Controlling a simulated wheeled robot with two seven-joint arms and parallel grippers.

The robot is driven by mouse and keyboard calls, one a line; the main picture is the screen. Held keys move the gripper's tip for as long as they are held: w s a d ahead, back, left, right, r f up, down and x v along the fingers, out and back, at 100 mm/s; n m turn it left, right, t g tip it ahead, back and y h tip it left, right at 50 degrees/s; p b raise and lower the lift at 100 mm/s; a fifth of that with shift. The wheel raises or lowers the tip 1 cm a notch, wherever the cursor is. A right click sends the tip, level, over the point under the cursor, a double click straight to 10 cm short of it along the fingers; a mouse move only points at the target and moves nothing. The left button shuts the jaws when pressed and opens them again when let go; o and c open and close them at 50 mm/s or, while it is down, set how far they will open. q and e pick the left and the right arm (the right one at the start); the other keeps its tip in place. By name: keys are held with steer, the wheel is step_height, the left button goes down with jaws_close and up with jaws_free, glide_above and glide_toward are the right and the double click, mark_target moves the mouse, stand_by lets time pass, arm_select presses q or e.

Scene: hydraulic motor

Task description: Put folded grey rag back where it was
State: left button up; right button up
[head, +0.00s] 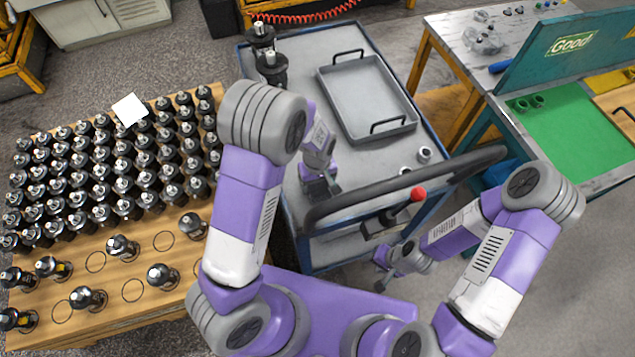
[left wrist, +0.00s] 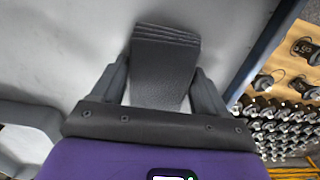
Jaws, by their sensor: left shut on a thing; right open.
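The folded grey rag (left wrist: 162,72) is a dark grey, layered block in the left wrist view. My left gripper (left wrist: 163,88) is shut on it, with one finger along each side. In the head view my left gripper (head: 320,187) is low over the left front part of the cart's grey top (head: 300,95). The rag is mostly hidden there, and I cannot tell whether it touches the surface. My right gripper (head: 381,281) is open and empty, low in front of the cart, below its handle.
The cart carries a grey tray (head: 366,98), dark motors (head: 271,66) at its back left and small metal rings (head: 424,154). Its black handle (head: 400,186) crosses the front. A wooden table (head: 130,240) with many motors stands left, a green-topped bench (head: 575,140) right.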

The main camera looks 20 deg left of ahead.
arm_select(q)
steer(key=shift+f, duration=0.1)
steer(key=o, duration=1)
steer(key=shift+r, duration=0.3)
step_height(320, 180, up, 12)
steer(key=p, duration=0.3)
steer(key=shift+f, duration=0.15)
